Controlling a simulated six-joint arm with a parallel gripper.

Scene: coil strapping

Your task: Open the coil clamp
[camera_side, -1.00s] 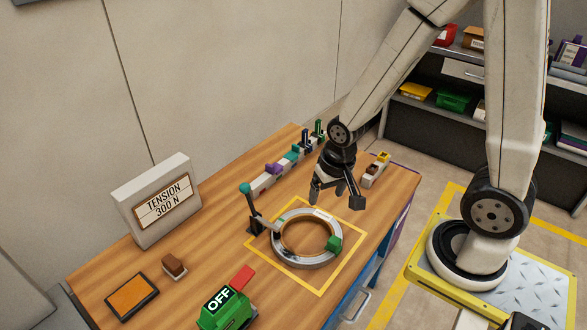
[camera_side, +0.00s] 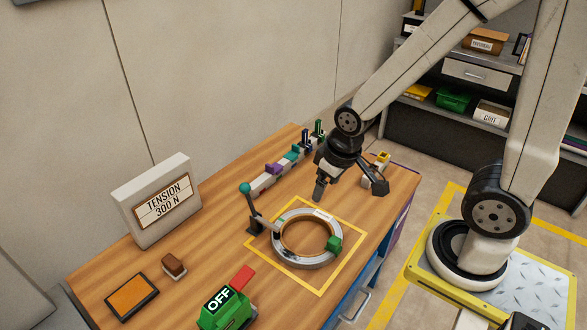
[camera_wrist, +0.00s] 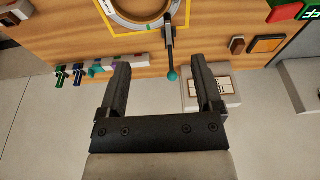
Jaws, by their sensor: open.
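In the wrist view the lever's teal ball (camera_wrist: 172,75) shows between and beyond the fingertips, not touched. My gripper (camera_side: 350,188) is open and empty, above the table behind and right of the coil. Its fingers also show in the wrist view (camera_wrist: 158,72).
A grey sign reading "TENSION 300 N" (camera_side: 157,200) stands at the left. A green device marked "OFF" (camera_side: 228,302) with a red handle is at the front. A row of small coloured parts (camera_side: 275,168) lines the back edge. A brown block (camera_side: 173,267) and dark-framed pad (camera_side: 133,297) lie at front left.

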